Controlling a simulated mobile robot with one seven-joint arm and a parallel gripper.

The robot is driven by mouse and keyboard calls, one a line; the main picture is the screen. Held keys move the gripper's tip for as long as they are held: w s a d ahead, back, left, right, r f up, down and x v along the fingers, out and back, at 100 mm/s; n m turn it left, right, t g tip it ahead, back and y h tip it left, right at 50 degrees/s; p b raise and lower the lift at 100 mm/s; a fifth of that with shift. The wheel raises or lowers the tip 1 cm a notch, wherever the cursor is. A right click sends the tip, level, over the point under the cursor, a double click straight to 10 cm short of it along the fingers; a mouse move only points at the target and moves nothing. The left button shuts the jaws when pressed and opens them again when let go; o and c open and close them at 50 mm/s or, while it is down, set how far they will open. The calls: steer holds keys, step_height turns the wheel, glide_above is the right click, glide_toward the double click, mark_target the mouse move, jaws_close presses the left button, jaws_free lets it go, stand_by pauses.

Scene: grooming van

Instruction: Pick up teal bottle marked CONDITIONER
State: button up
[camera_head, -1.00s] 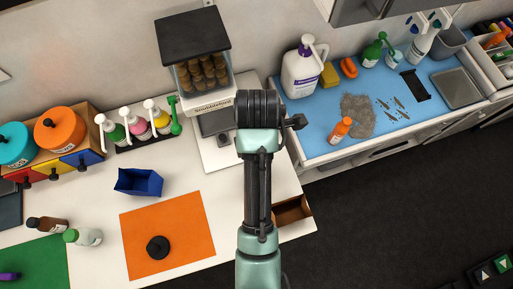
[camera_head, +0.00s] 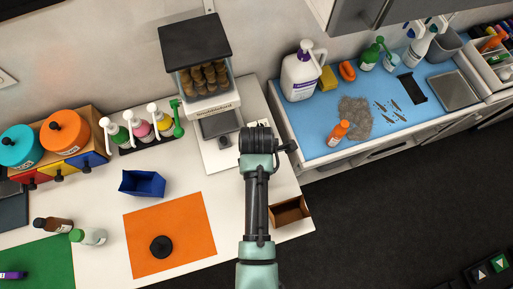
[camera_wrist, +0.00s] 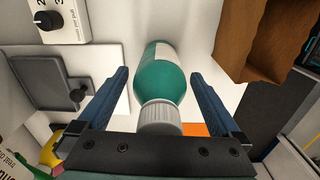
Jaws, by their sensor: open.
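In the wrist view a teal bottle (camera_wrist: 160,78) with a ribbed grey-white cap (camera_wrist: 160,118) lies between the two fingers of my gripper (camera_wrist: 158,80). The fingers are open, one on each side, with a visible gap to the bottle. A white label patch shows on its far part, but no wording can be read. The bottle appears to be on the white counter. In the head view my arm hides the bottle, and my fingers are not visible there.
A dispenser (camera_head: 209,100) with a grey tray stands left of my arm. An open brown box (camera_head: 290,212) is close on the right, also in the wrist view (camera_wrist: 245,45). An orange mat (camera_head: 190,222) lies to the left. Pump bottles (camera_head: 137,130) stand behind.

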steer(key=shift+c, duration=0.3)
steer(key=c, duration=1.5)
steer(key=shift+r, duration=0.1)
